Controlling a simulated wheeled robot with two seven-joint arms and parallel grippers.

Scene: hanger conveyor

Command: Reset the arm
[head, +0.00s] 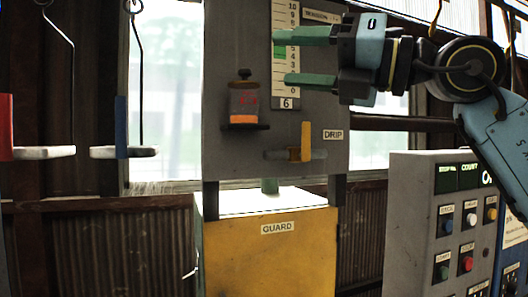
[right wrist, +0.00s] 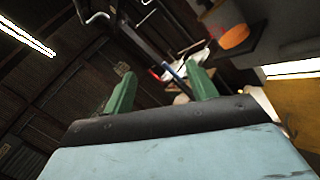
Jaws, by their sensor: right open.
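My right gripper (head: 300,57) is at the upper middle of the head view, in front of the grey panel (head: 222,95). Its two green fingers are apart, one above the other, with nothing between them. They point left, across the white number scale (head: 284,60). In the right wrist view the green fingers (right wrist: 160,92) stand wide apart and empty. My right arm (head: 500,140) comes in from the right edge. My left gripper is not in view.
A small jar (head: 244,103) stands on a panel ledge left of the fingers. A yellow lever (head: 306,142) sits below them. Hangers with a red (head: 5,125) and a blue block (head: 121,127) hang at left. A button box (head: 420,180) stands below the arm, right of the yellow guard (head: 270,260).

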